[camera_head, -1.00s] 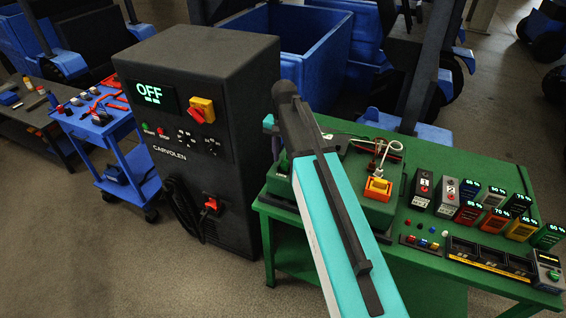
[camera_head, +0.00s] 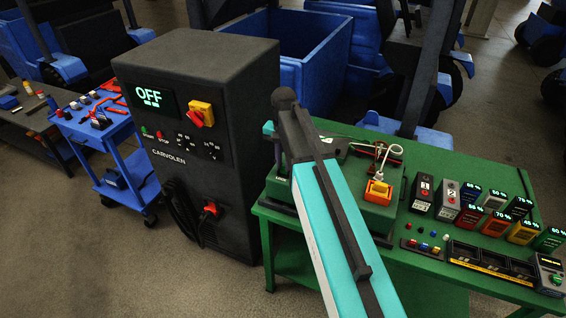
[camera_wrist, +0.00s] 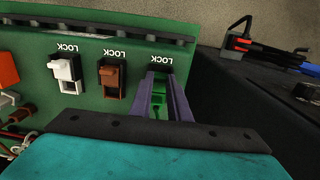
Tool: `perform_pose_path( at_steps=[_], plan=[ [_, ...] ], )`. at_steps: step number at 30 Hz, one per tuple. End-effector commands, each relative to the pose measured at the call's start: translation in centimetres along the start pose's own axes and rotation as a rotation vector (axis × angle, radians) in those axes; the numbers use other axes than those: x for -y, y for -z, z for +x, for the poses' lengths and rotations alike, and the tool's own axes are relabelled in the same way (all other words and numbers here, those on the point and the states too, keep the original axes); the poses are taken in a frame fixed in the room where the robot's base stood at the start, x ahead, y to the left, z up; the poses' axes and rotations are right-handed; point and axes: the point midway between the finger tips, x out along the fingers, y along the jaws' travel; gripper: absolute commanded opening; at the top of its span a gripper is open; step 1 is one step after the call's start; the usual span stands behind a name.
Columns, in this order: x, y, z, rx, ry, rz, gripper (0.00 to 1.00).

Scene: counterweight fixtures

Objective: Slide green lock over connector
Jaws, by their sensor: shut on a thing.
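In the wrist view, my gripper (camera_wrist: 162,80) is at the right end of a green panel, with its two purple-grey fingers on either side of the green lock (camera_wrist: 169,101). It is shut on that lock. The lock is partly hidden between the fingers, and I cannot make out its connector or how far the lock covers it. An upside-down "LOCK" label is printed just above it. In the head view, my arm hides the gripper's grip and the green lock.
A white lock (camera_wrist: 64,69) and a brown lock (camera_wrist: 112,76) sit on black mounts left of my gripper. A dark strip (camera_wrist: 100,27) edges the panel. In the head view, a dark cabinet (camera_head: 190,75) reading "OFF" stands close left of the green table (camera_head: 480,170).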

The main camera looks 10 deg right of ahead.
Motion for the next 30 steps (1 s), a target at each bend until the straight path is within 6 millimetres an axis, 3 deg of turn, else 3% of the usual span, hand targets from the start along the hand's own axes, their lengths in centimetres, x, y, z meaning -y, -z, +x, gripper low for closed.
perform_pose_path(
  at_steps=[9,18,19,22,30],
  plan=[
    [0.1,1.8,0.0,-0.001,0.001,0.000,0.00],
    [0.1,2.0,-0.1,-0.008,0.003,0.000,0.00],
    [0.1,2.1,-0.1,-0.008,0.002,0.000,0.21],
    [0.1,2.0,-0.1,-0.006,0.002,0.000,0.36],
    [0.1,1.8,-0.1,-0.002,0.001,-0.001,0.36]
  ],
)
